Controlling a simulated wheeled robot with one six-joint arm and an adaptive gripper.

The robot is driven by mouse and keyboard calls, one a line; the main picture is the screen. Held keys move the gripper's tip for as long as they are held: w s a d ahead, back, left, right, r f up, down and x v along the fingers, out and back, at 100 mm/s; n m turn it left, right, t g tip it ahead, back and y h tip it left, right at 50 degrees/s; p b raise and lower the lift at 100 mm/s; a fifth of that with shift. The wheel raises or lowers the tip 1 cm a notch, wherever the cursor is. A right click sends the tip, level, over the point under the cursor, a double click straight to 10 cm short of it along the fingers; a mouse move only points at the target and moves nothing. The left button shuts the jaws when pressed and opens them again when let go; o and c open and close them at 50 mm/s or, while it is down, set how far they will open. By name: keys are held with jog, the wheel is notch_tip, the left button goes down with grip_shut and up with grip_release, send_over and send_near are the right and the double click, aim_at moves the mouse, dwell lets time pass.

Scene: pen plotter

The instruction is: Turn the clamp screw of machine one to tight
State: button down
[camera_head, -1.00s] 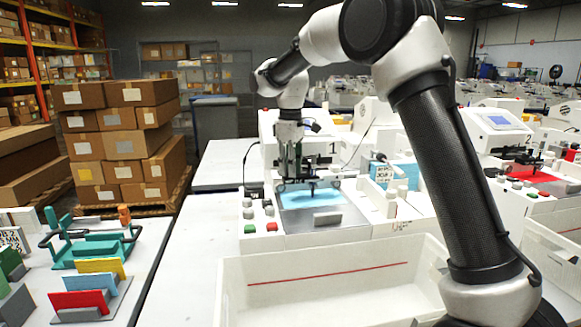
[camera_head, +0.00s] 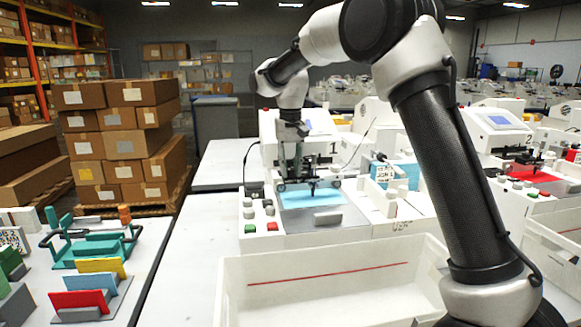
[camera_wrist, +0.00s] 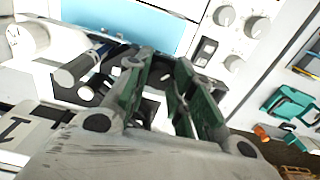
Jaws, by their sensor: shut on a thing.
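Machine one (camera_head: 268,128) is a white plotter marked "1", with a blue sheet (camera_head: 312,198) on its bed; the sheet also shows in the wrist view (camera_wrist: 135,22). Its dark pen carriage (camera_head: 327,181) sits above the sheet. My gripper (camera_head: 298,180) points down at the carriage from above. In the wrist view my gripper (camera_wrist: 166,62) has its two green-lined fingers close together at the carriage, shut on a small part there. The clamp screw is mostly hidden between the fingers, so its turn position cannot be read.
Knobs and green and red buttons (camera_head: 260,227) are left of the bed. A white bin (camera_head: 330,290) stands in front. Machine two (camera_head: 495,130), with a red sheet, is at the right. A side table (camera_head: 155,250) holds teal fixtures and coloured plates.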

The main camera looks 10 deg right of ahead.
aim_at(290, 169)
jog(key=shift+m, duration=1.1)
jog(key=c, duration=1.2)
grip_release()
notch_tip(290, 169, up, 12)
